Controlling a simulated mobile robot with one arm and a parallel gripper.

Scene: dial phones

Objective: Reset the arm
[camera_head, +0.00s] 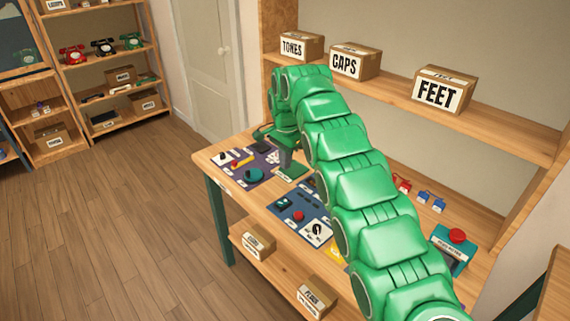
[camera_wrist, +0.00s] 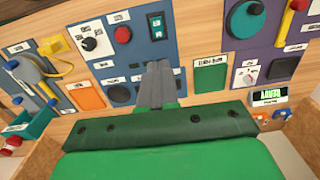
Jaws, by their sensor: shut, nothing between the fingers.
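My green segmented arm reaches from the lower right over the wooden workbench (camera_head: 212,155) in the head view. Its end bends down over the left part of the bench. I cannot tell from these views whether the fingertips touch a panel. The arm hides much of the bench's middle.
The bench carries a purple panel (camera_head: 232,174) and a blue panel (camera_head: 287,209) with knobs. A teal box with a red button (camera_head: 457,236) stands at the right. Boxes marked TONES (camera_head: 300,47), CAPS (camera_head: 352,62) and FEET (camera_head: 440,91) sit on the shelf behind. The floor at left is clear.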

